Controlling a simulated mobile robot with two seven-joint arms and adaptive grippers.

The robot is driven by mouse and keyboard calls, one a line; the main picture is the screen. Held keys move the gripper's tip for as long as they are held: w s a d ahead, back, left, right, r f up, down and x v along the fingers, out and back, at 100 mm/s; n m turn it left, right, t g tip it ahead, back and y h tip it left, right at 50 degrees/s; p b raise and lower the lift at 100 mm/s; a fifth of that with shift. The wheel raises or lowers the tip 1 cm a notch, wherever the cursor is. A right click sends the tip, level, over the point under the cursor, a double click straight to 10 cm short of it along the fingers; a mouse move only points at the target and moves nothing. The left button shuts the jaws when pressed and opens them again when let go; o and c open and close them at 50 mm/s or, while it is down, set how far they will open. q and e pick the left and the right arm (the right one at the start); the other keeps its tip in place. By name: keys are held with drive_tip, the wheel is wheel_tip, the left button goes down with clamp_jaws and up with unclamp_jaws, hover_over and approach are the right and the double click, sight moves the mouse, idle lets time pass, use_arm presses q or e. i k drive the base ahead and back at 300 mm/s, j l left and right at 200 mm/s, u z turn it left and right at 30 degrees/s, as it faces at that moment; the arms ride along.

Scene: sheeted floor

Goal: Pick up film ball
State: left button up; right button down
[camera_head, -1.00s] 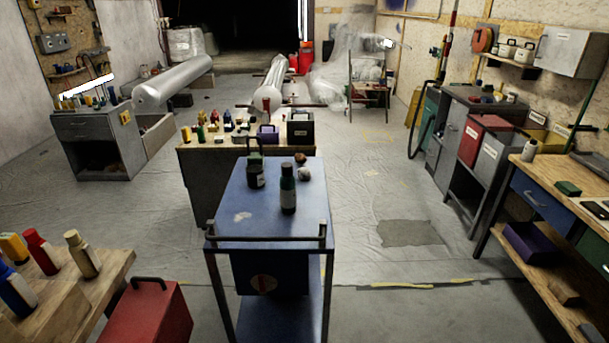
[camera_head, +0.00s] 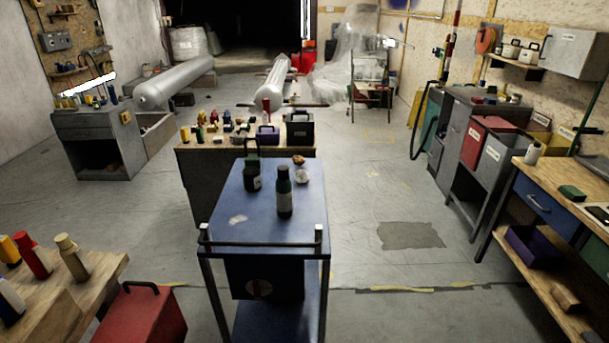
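A small whitish, crumpled-looking ball (camera_head: 302,176), which looks like the film ball, lies on the top of the blue cart (camera_head: 262,225) near its far right corner. A small brown lump (camera_head: 298,160) lies just behind it. A dark container with a handle (camera_head: 252,176) stands farther left on the cart. Neither of my grippers is in view.
A wooden bench (camera_head: 190,150) crowded with small items stands behind the cart. A red box (camera_head: 140,318) and a wooden table (camera_head: 85,290) are at the front left. A workbench (camera_head: 530,190) lines the right. Floor (camera_head: 375,210) right of the cart is open.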

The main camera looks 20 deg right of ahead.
sight(302, 176)
drive_tip(key=i+l, duration=0.15)
drive_tip(key=l, duration=0.2)
drive_tip(key=i+l, duration=0.15)
drive_tip(key=l, duration=0.2)
drive_tip(key=i+l, duration=0.15)
drive_tip(key=l, duration=0.2)
drive_tip(key=i+l+u, duration=0.1)
drive_tip(key=l, duration=0.2)
drive_tip(key=i+l, duration=0.2)
drive_tip(key=l, duration=0.15)
drive_tip(key=i+l, duration=0.15)
drive_tip(key=l, duration=0.25)
